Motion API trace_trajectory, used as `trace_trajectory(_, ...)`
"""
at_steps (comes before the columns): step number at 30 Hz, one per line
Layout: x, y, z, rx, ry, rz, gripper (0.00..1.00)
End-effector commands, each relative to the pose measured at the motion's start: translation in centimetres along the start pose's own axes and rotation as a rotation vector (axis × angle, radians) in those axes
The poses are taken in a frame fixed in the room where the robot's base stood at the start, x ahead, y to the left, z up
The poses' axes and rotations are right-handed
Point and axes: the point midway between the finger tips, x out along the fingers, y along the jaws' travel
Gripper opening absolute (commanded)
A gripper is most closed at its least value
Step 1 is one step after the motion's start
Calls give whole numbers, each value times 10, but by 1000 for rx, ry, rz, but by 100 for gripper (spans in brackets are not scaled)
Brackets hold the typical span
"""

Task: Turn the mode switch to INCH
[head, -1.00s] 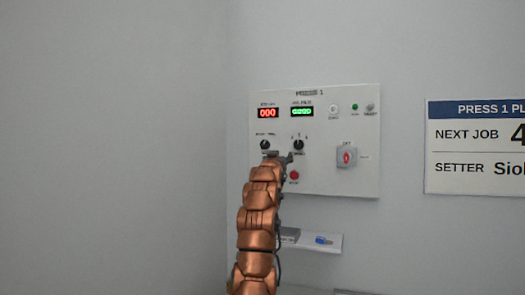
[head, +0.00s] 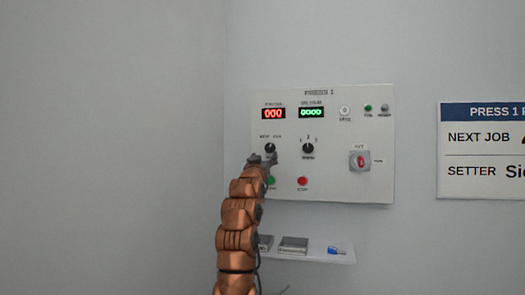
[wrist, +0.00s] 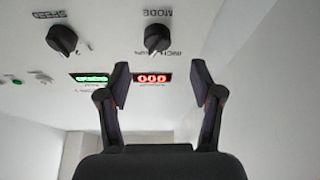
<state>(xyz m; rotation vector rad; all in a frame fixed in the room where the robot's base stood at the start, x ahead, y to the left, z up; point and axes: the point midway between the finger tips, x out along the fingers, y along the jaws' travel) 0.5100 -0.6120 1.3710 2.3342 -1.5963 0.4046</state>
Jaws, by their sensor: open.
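The mode switch (head: 270,148) is a black rotary knob at the left of the PRESS 1 panel (head: 350,185), under the red display. In the wrist view the mode switch (wrist: 157,38) appears upside down, with MODE and INCH lettering beside it. I cannot clearly tell which position its pointer marks. My gripper (head: 264,160) is just below the knob in the head view. In the wrist view my gripper (wrist: 160,85) has its fingers spread and empty. The knob lies beyond the fingertips, roughly centred between them and not touched.
The speed knob (head: 308,148) is close to the right of the mode switch. A green button (head: 270,181), a red stop button (head: 302,182) and a red-handled isolator (head: 360,161) are on the panel. A shelf (head: 315,257) with small items is below. A wall is at left.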

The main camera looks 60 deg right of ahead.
Motion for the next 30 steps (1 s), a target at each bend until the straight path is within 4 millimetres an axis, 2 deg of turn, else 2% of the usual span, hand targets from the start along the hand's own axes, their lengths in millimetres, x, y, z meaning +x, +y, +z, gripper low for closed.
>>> trace_trajectory(5, 24, 4, -2, -5, -8, 3, 66)
trace_trajectory(21, 60, 1, -1, -1, -6, 2, 66)
trace_trajectory(30, 71, -1, 0, 0, -4, -2, 66)
